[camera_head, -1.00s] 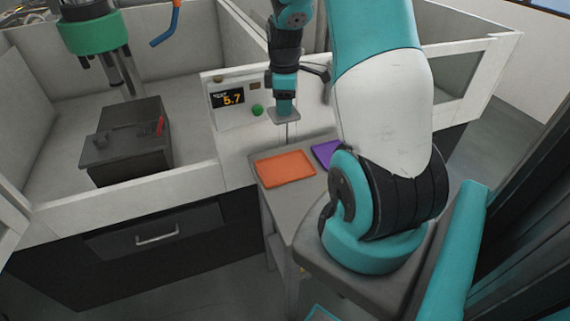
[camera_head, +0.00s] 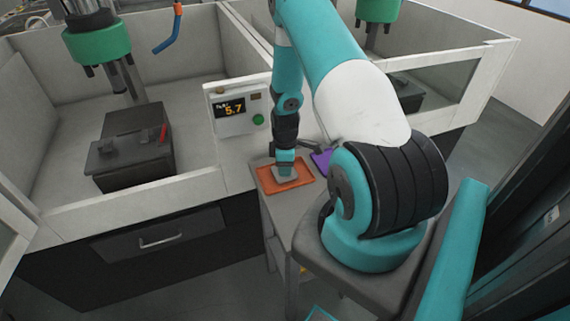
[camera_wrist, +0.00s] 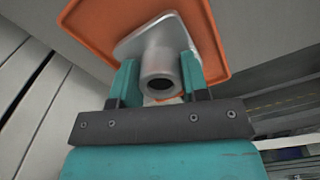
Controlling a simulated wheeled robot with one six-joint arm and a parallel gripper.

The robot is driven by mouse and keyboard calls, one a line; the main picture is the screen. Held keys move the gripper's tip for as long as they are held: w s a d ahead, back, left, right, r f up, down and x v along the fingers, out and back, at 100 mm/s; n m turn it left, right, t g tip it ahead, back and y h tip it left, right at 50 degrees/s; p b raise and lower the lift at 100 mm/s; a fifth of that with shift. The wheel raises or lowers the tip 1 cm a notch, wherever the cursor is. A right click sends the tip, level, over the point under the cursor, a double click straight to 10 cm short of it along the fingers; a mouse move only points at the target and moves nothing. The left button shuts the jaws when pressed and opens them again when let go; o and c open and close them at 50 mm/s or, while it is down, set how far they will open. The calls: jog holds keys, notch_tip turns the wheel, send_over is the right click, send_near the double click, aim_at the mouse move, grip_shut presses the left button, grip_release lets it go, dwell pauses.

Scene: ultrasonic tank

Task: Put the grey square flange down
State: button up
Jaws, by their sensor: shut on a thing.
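The grey square flange (camera_wrist: 160,66) has a square plate and a round hollow hub, and my gripper (camera_wrist: 160,84) is shut on the hub in the wrist view. In the head view my gripper (camera_head: 285,167) points down over the orange tray (camera_head: 300,186), with the flange plate (camera_head: 287,179) at its tip. The orange tray (camera_wrist: 96,20) lies behind the plate in the wrist view. The plate looks at or very close to the tray's surface; I cannot tell whether it touches.
The tray lies on a small grey table (camera_head: 284,209). A purple tray (camera_head: 322,160) lies beside it, partly hidden by my arm. A control box (camera_head: 238,110) showing 5.7 stands behind. A dark vise-like block (camera_head: 130,155) stands in the left enclosure.

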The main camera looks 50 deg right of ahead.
jog(key=shift+f, duration=0.2)
jog(key=shift+f+b, duration=0.2)
jog(key=shift+b, duration=0.1)
jog(key=o, duration=1.1)
jog(key=shift+r, duration=0.1)
jog(key=shift+c, duration=0.2)
jog(key=shift+r, duration=0.1)
